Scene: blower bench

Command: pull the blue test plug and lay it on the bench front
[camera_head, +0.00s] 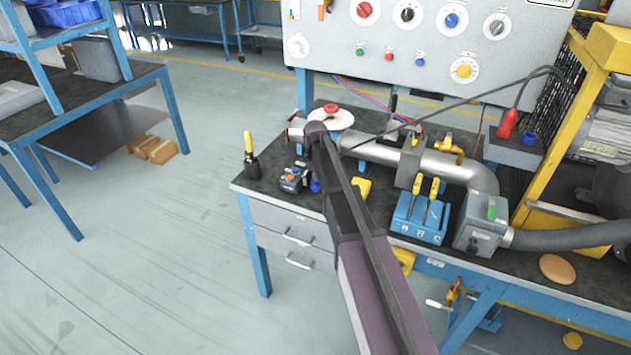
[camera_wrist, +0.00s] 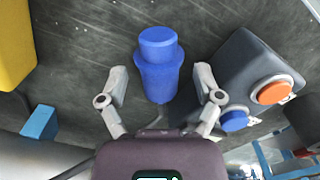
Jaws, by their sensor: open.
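The blue test plug (camera_wrist: 157,68) is a stubby blue cylinder with a narrower round top, seen from above in the wrist view. My gripper (camera_wrist: 160,82) is open, with one finger on each side of the plug and visible gaps to it. The plug's lower end and whatever it sits in are hidden. In the head view a bit of blue (camera_head: 315,186), likely the plug, shows beside my arm, which hides my gripper there. The dark bench (camera_head: 270,200) has drawers under its front edge.
A grey box with orange and blue buttons (camera_wrist: 262,75) stands close right of the plug; it also shows in the head view (camera_head: 291,180). A yellow block (camera_wrist: 14,42) is at left. A blue tool holder (camera_head: 418,222) and a silver pipe (camera_head: 375,152) occupy the bench.

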